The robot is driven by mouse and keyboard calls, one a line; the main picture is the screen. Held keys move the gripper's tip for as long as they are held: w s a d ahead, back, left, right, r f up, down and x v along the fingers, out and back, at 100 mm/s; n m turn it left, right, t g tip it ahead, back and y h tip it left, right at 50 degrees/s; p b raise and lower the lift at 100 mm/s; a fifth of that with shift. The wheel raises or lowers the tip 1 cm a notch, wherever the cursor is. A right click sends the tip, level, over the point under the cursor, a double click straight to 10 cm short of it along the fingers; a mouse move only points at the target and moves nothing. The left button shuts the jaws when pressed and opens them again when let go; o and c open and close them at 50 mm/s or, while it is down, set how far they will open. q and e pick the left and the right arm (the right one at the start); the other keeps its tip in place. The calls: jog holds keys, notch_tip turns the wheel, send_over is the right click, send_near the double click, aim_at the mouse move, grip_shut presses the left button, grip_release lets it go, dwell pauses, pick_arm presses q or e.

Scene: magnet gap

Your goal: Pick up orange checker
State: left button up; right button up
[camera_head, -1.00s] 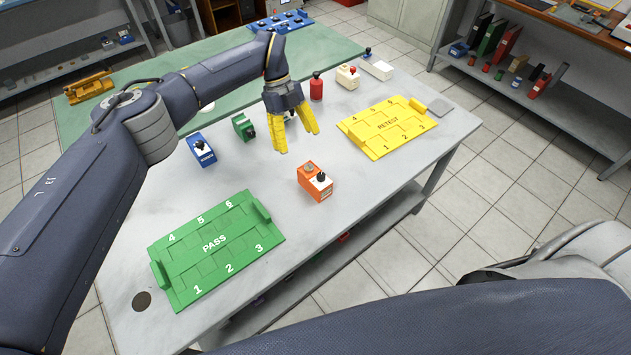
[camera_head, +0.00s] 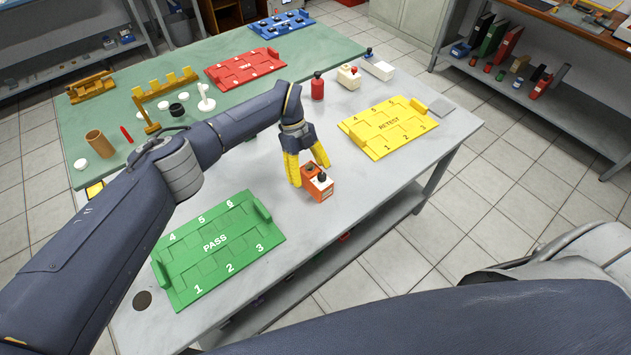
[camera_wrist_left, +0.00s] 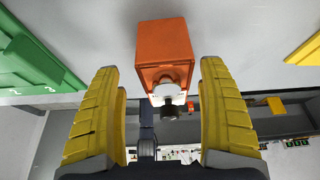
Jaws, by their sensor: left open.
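The orange checker (camera_head: 319,188) is a small box with a dark knob on top. It stands on the light grey table, between the green PASS tray (camera_head: 216,243) and the yellow RETEST tray (camera_head: 388,128). My left gripper (camera_head: 310,171) has yellow fingers, is open and points down at the checker's far side, partly covering it. In the left wrist view the checker (camera_wrist_left: 165,45) sits centred just beyond the tips of the open fingers (camera_wrist_left: 160,68), with nothing between them gripped. Whether the fingers touch it cannot be told. My right gripper is not in view.
A red tray (camera_head: 245,68) and a brown cup (camera_head: 99,144) are on the green mat. Bare table surrounds the orange checker in front.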

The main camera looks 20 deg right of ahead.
aim_at(316, 182)
pick_arm(q)
jog(key=shift+d+x, duration=0.2)
jog(key=shift+x, duration=1.05)
jog(key=shift+d+x, duration=0.15)
jog(key=shift+x, duration=1.1)
jog(key=shift+c, duration=0.2)
jog(key=c, duration=1.4)
jog(key=shift+r, duration=0.1)
notch_tip(316, 182, up, 20)
jog(key=shift+w+f, duration=0.1)
jog(key=shift+f, duration=9.6)
